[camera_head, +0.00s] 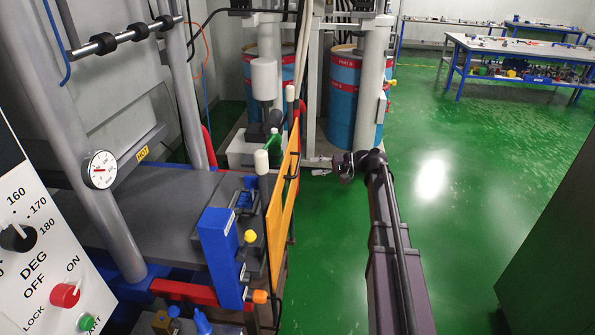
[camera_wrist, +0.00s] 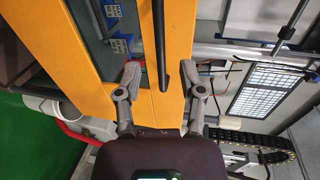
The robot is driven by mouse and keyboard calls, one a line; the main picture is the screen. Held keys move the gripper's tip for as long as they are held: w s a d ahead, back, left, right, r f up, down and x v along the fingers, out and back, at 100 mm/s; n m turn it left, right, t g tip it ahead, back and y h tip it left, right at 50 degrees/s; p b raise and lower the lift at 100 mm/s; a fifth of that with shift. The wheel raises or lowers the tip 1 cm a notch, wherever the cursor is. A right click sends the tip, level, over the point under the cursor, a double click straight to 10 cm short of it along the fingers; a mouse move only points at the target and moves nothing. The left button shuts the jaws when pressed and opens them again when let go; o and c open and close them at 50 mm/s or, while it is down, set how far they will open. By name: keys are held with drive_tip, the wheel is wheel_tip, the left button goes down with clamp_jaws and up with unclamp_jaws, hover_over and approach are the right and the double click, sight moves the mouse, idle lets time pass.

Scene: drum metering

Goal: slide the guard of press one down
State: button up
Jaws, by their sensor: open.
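The guard is an orange upright panel (camera_head: 283,195) along the right side of the press, with a dark bar handle (camera_head: 293,165) on its outer face. In the wrist view the orange guard (camera_wrist: 178,30) fills the upper middle, and its black handle (camera_wrist: 159,45) runs up and down. My gripper (camera_head: 321,171) is to the right of the guard in the head view. In the wrist view my gripper (camera_wrist: 164,75) is open, one finger on each side of the handle's lower part. The fingers look empty; I cannot tell how far they are from the handle.
The press has a grey table (camera_head: 165,200), a gauge (camera_head: 100,170) and a blue block (camera_head: 222,255) beside the guard. Blue-and-red drums (camera_head: 343,95) stand behind. A control panel (camera_head: 40,255) is at left. Green floor (camera_head: 465,150) is clear to the right.

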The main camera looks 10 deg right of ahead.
sight(298, 167)
drive_tip(key=b+x, duration=0.1)
drive_tip(key=x, duration=0.5)
drive_tip(key=shift+a, duration=0.2)
clamp_jaws()
drive_tip(key=shift+d, duration=0.1)
